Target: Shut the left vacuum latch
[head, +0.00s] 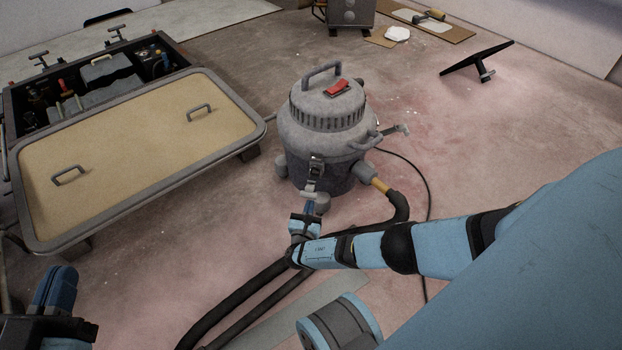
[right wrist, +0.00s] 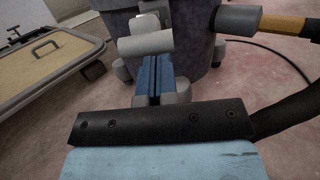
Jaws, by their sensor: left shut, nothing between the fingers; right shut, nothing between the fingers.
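The grey shop vacuum (head: 325,125) stands upright on the floor with a red switch on its lid. Its left latch (head: 315,170) is on the side facing me, and its pale lever bar (head: 308,194) sticks outward and low. The bar also shows in the right wrist view (right wrist: 146,43), just beyond my fingertips. My right gripper (head: 308,207) is shut and empty, right at the bar; whether it touches it I cannot tell. A second latch (head: 396,131) sticks out at the vacuum's right. My left gripper (head: 60,285) is shut and empty at the lower left, away from the vacuum.
A hose (head: 398,205) leaves the vacuum's right side and runs beneath my right arm. A black T-shaped stand (head: 478,62) is at the back right. Floor right of the vacuum is mostly clear.

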